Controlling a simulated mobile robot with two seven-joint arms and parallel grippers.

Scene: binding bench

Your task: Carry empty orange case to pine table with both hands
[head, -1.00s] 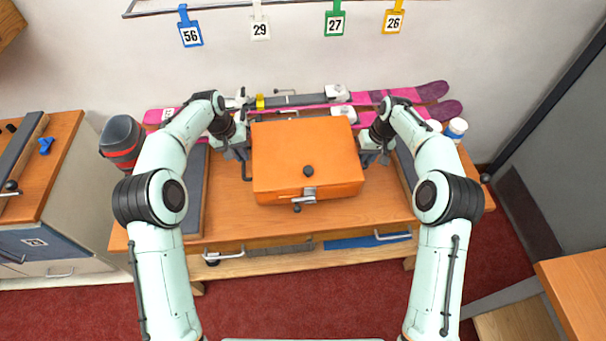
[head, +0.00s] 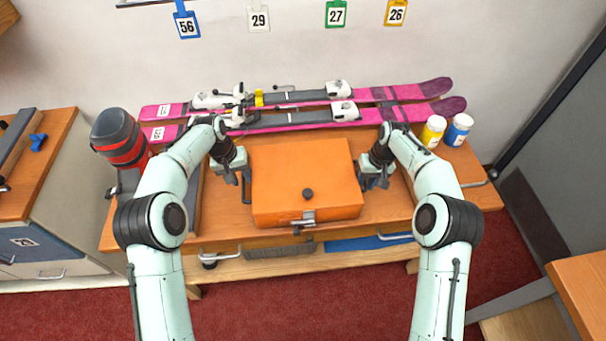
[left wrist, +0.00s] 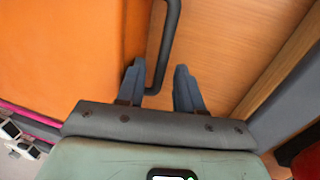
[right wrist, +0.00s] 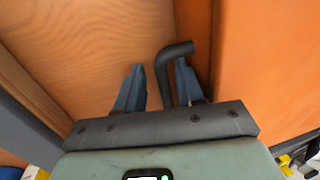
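The orange case (head: 305,180) lies closed on the wooden bench (head: 225,225), its dark knob and front latch facing me. My left gripper (head: 240,179) is at its left side. In the left wrist view, the dark side handle (left wrist: 168,45) passes between my open left fingers (left wrist: 158,88), close to the finger nearer the case. My right gripper (head: 373,184) is at the case's right side. In the right wrist view, the other dark handle (right wrist: 165,72) stands between my open right fingers (right wrist: 158,85). The inside of the case is hidden.
Pink skis (head: 400,92) lie along the back of the bench. A dark red-banded container (head: 120,138) stands at the back left; yellow-labelled (head: 433,130) and blue-labelled (head: 458,130) jars stand at the back right. Another wooden surface (head: 580,300) is at lower right.

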